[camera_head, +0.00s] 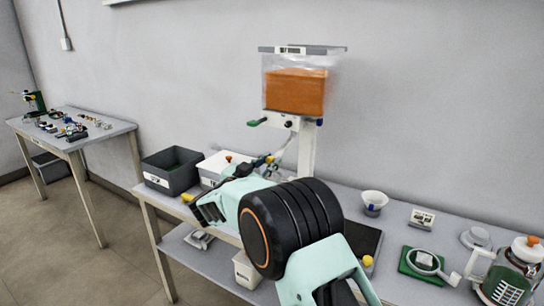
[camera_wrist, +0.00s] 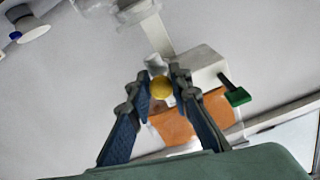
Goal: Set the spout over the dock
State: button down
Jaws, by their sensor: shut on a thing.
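The pump stands against the wall in the head view: a clear canister (camera_head: 296,92) with orange contents above a white valve block with a green handle (camera_head: 257,122). My gripper (camera_head: 270,161) reaches to just below the block. In the wrist view its fingers (camera_wrist: 160,80) are shut around a yellow knob (camera_wrist: 160,88) on a small pale part, which seems to be the spout. That view is tilted, with the white block (camera_wrist: 200,66) and orange contents (camera_wrist: 187,122) behind the fingers. My arm hides part of the bench below. I cannot tell which thing is the dock.
A dark bin (camera_head: 171,172) stands left on the bench. A white cup (camera_head: 374,199), a small labelled block (camera_head: 422,218), a green pad (camera_head: 424,264) with a round dish and a glass jug (camera_head: 506,275) stand right. A side table (camera_head: 75,135) holds small parts.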

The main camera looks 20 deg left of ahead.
jog(key=shift+a+r, duration=0.15)
jog(key=shift+a, duration=0.1)
jog(key=c, duration=1.8)
grip_release()
jog(key=shift+o, duration=0.2)
jog(key=s+a, duration=0.2)
jog(key=s, duration=0.9)
jog(key=shift+s+a, duration=0.15)
jog(key=shift+s, duration=0.2)
jog(key=shift+w, duration=0.1)
